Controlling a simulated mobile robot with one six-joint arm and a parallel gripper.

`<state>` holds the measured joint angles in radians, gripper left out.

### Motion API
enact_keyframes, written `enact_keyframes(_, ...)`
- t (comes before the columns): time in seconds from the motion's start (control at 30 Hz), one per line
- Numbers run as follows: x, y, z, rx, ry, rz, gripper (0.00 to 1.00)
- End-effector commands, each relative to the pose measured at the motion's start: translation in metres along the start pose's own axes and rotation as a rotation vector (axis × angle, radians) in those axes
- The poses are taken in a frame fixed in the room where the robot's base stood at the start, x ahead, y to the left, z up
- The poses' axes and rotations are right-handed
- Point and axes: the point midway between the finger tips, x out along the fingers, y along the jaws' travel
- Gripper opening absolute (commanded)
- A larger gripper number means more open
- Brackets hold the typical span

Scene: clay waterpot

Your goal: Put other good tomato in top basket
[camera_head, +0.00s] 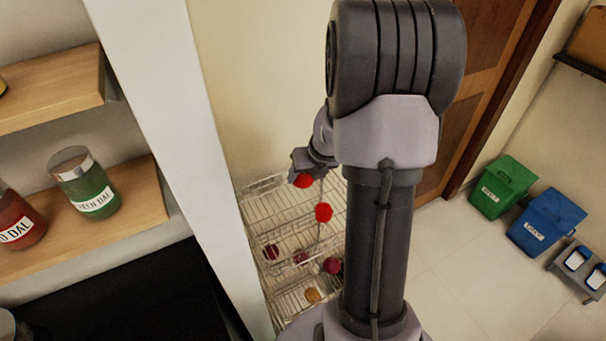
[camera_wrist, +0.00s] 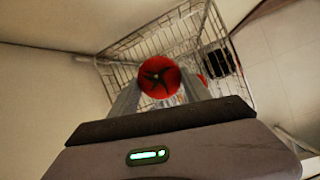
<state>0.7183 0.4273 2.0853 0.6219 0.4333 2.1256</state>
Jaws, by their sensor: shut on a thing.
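My gripper (camera_wrist: 160,92) is shut on a red tomato (camera_wrist: 159,74), its green-black stem facing the wrist camera. In the head view this held tomato (camera_head: 303,181) shows just under my gripper (camera_head: 303,172), above or at the top basket (camera_head: 262,188) of a wire rack; I cannot tell whether it touches the wires. Another red tomato (camera_head: 323,212) lies in the top basket, to the lower right of the held one. In the wrist view a bit of red (camera_wrist: 203,80) shows behind the right finger. My arm hides the rack's right side.
Lower baskets hold dark red onions (camera_head: 332,265) and a yellowish item (camera_head: 312,295). A white wall edge (camera_head: 175,130) stands left of the rack, with shelves of jars (camera_head: 84,183) beyond. Green (camera_head: 502,187) and blue (camera_head: 547,222) bins stand at right; the floor between is clear.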

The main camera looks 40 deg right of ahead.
Motion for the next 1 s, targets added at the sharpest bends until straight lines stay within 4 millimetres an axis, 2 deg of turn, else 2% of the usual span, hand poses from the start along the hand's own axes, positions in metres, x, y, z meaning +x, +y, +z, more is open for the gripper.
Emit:
enact_keyframes(0.03,0.015,-0.002,-0.006,0.0,-0.001,0.0,0.12)
enact_keyframes(0.13,0.026,-0.004,-0.011,0.0,-0.001,0.001,0.12)
enact_keyframes(0.4,0.026,-0.004,-0.011,-0.001,0.0,0.001,0.12)
enact_keyframes(0.43,0.026,-0.004,-0.01,-0.001,0.0,0.001,0.58)
enact_keyframes(0.53,0.026,-0.004,-0.011,-0.001,0.0,0.001,0.77)
enact_keyframes(0.57,0.026,-0.004,-0.011,-0.001,0.0,0.001,0.81)
enact_keyframes(0.87,0.024,-0.004,-0.011,-0.001,0.001,0.001,0.81)
enact_keyframes(0.97,0.008,-0.004,-0.009,0.0,0.0,0.001,0.81)
enact_keyframes(1.0,-0.004,-0.004,-0.008,0.0,-0.002,0.0,0.81)
